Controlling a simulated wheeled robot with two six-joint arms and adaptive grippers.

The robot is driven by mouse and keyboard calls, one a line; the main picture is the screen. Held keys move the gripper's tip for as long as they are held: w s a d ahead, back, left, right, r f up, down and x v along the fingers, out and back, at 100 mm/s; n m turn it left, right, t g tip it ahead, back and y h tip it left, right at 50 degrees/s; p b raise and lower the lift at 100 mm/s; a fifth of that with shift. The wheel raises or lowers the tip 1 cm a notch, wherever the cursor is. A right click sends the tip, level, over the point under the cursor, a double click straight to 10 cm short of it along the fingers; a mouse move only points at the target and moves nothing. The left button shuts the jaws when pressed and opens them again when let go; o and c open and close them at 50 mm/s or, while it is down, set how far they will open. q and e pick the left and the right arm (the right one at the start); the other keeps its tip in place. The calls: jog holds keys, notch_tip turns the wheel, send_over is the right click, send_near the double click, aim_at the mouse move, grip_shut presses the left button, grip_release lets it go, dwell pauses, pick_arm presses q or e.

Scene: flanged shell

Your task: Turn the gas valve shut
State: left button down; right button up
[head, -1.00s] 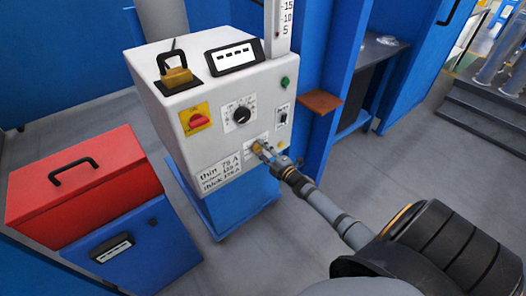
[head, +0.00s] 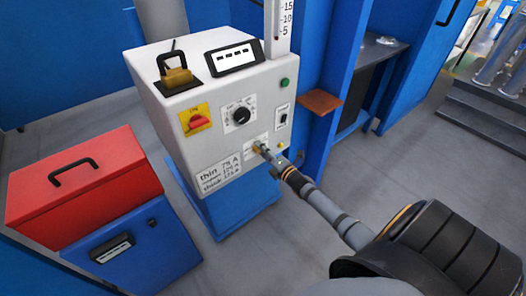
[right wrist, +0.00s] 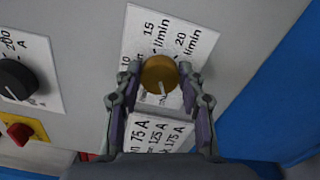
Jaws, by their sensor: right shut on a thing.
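The gas valve is a round brass knob (right wrist: 158,73) on a white label plate (right wrist: 150,35) marked in l/min, on the front of the grey machine. Its pale pointer line points down in the right wrist view, away from the 15 and 20 marks. In the head view the knob (head: 257,147) is small, low on the machine's front panel. My right gripper (right wrist: 158,80) is shut on the knob, one finger on each side; in the head view the gripper (head: 264,152) partly covers it. My left gripper is not in view.
The grey machine (head: 170,110) also carries a black dial (head: 241,115), a red switch (head: 199,122) and a green button (head: 285,83). A red toolbox (head: 110,190) sits on a blue box at the left. A brown shelf (head: 320,102) juts out right of the machine.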

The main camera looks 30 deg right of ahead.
jog(key=o, duration=1.2)
jog(key=s, duration=0.8)
jog(key=s+d, duration=0.1)
jog(key=s, duration=0.3)
